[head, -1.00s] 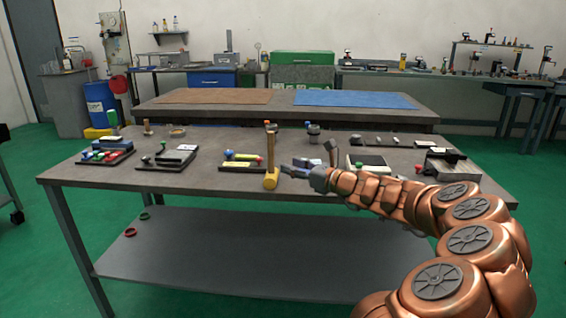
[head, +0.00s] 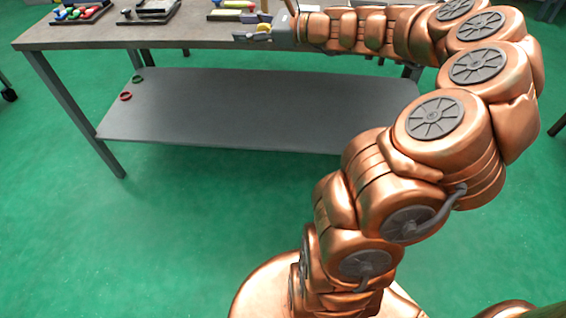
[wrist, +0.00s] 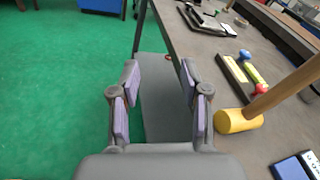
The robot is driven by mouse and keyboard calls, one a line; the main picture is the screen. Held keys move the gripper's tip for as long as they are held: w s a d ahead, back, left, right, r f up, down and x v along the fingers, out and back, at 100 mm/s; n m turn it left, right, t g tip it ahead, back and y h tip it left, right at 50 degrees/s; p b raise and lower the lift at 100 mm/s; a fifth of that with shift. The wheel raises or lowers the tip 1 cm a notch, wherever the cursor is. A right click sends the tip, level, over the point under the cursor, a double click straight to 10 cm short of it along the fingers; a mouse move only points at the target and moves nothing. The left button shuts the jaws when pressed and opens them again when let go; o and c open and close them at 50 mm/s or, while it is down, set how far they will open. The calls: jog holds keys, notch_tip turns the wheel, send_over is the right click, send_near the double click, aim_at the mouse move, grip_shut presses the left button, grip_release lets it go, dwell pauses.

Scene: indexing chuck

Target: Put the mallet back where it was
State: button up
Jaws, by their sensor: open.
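The mallet stands on its yellow head (wrist: 238,120) on the table top, its wooden handle (wrist: 290,85) pointing up and leaning across the right of the wrist view. In the head view only a little of the yellow head (head: 264,27) shows behind my gripper (head: 242,36). In the wrist view my gripper (wrist: 158,80) is open and empty, fingers apart. It is at the table's front edge, with the mallet to the right of its fingers and apart from them.
On the table (head: 160,34) near the mallet are a black tray with a yellow bar (wrist: 243,75), a dark open frame (wrist: 207,22) and a blue-topped block (wrist: 293,168). The lower shelf (head: 230,110) holds a red ring (head: 125,96) and a green ring (head: 137,79).

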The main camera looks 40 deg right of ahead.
jog(key=s+a+f+n+g, duration=0.45)
jog(key=s+a+n, duration=0.25)
jog(key=a, duration=0.5)
jog(key=s+a+f+n+g, duration=0.3)
jog(key=s+a+n+g, duration=0.35)
jog(key=a, duration=0.45)
jog(key=s+f+n+g+h, duration=0.2)
jog(key=s+f+n, duration=0.15)
jog(key=s, duration=0.35)
jog(key=s+f+n+g+h, duration=0.2)
jog(key=s+f+n+h, duration=0.15)
jog(key=s, duration=0.35)
jog(key=s+d+f+n+g+h, duration=0.1)
jog(key=s+d+n+h, duration=0.2)
jog(key=s+d+n, duration=0.2)
jog(key=s+d, duration=0.1)
jog(key=s, duration=0.2)
jog(key=shift+s+d+f+h, duration=0.3)
jog(key=shift+f+h, duration=0.05)
jog(key=shift+r, duration=0.1)
jog(key=s+p+v, duration=0.2)
jog(key=p+v, duration=1)
jog(key=s+r+p+v, duration=0.1)
jog(key=s+p+v, duration=0.2)
jog(key=p+v, duration=1)
jog(key=shift+s+r+t, duration=0.3)
jog(key=shift+s+r, duration=0.05)
jog(key=shift+s, duration=0.1)
